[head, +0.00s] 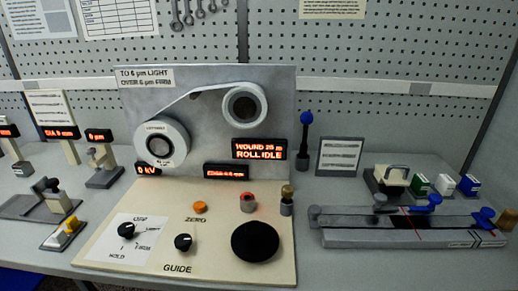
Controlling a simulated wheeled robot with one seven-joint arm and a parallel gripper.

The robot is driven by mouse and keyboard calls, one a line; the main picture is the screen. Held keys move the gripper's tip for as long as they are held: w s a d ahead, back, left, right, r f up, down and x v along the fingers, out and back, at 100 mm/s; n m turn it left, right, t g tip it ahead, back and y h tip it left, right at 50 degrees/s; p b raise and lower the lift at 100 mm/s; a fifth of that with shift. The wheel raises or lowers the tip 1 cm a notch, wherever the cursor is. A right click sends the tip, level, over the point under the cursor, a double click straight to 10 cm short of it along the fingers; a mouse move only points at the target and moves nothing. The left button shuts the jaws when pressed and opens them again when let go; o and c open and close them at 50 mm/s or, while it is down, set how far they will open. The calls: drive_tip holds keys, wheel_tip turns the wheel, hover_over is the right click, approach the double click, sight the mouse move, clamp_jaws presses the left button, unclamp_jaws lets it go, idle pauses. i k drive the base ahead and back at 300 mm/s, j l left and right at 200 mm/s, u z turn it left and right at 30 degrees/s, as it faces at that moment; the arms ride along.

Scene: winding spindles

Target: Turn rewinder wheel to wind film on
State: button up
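The winding station has an upright grey panel (205,90) with two white film rolls on it. The left roll (162,142) sits lower and the right roll (244,104) sits higher. A pale strip of film (196,94) runs between them. A red-lit display (259,148) beside the rolls appears to read "WOUND 25 m, ROLL IDLE". A large black round disc (255,241) lies on the cream front board; it may be the rewinder wheel, but no label on it is readable. My gripper is not in view.
The cream board (182,219) also carries black selector knobs (184,242), an orange button (200,207) and a red-topped button (247,202). A long grey slide fixture (405,227) with blue knobs stands right. Small stands and a yellow-button block (63,232) stand left.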

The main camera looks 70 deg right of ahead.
sight(254, 241)
drive_tip(key=k+l, duration=0.7)
drive_tip(key=k, duration=0.15)
